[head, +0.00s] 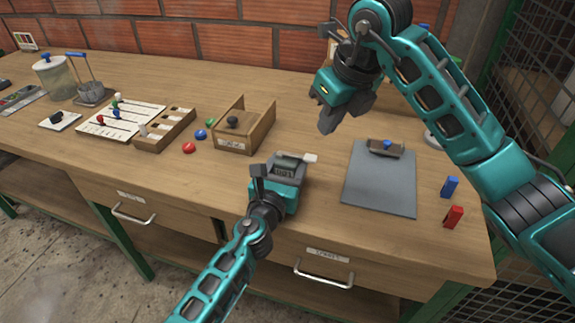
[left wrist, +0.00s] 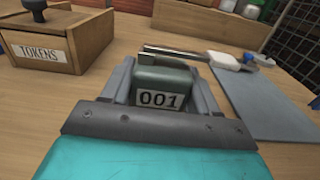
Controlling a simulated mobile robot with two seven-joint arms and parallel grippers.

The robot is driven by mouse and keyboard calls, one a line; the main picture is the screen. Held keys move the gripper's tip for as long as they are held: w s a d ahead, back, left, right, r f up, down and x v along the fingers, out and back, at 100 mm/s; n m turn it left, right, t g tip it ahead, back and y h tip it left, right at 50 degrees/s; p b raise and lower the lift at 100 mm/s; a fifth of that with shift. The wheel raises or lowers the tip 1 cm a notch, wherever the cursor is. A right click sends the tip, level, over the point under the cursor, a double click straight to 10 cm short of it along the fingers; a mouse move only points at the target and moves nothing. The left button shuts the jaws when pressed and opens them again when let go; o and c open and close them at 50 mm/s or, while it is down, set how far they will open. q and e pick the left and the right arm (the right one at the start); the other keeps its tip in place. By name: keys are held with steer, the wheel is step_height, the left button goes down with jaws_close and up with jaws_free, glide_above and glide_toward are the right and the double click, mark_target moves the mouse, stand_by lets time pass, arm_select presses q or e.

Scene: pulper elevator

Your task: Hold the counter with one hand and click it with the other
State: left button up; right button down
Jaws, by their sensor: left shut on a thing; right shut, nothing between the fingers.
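The counter is a small grey-green box (left wrist: 165,75) with a white plate reading 001, and a metal lever with a pale tip (left wrist: 222,60) extends from it to the right. My left gripper (head: 283,168) is shut on the counter, with one finger on each side of it in the left wrist view. The counter (head: 292,160) also shows in the head view, near the front middle of the bench. My right gripper (head: 326,121) is shut and empty, above the bench, farther back and to the right of the counter, apart from it.
A wooden tokens box (head: 262,128) stands left of the counter. A grey clipboard (head: 380,185) lies to the right, with blue (head: 449,187) and red (head: 453,216) pieces beyond it. Abacus-like boards, a jar (head: 55,78) and loose tokens lie left. A mesh cage (head: 545,80) borders the right.

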stand_by(0.5)
steer(key=r+m+t+y, duration=0.2)
steer(key=m+y, duration=0.2)
steer(key=m, duration=0.2)
glide_above(295, 155)
steer(key=shift+a+t, duration=0.25)
steer(key=shift+t, duration=0.15)
steer(key=shift+f, duration=0.1)
steer(key=shift+d+f, duration=0.2)
steer(key=shift+f, duration=4.15)
steer(key=shift+f, duration=0.45)
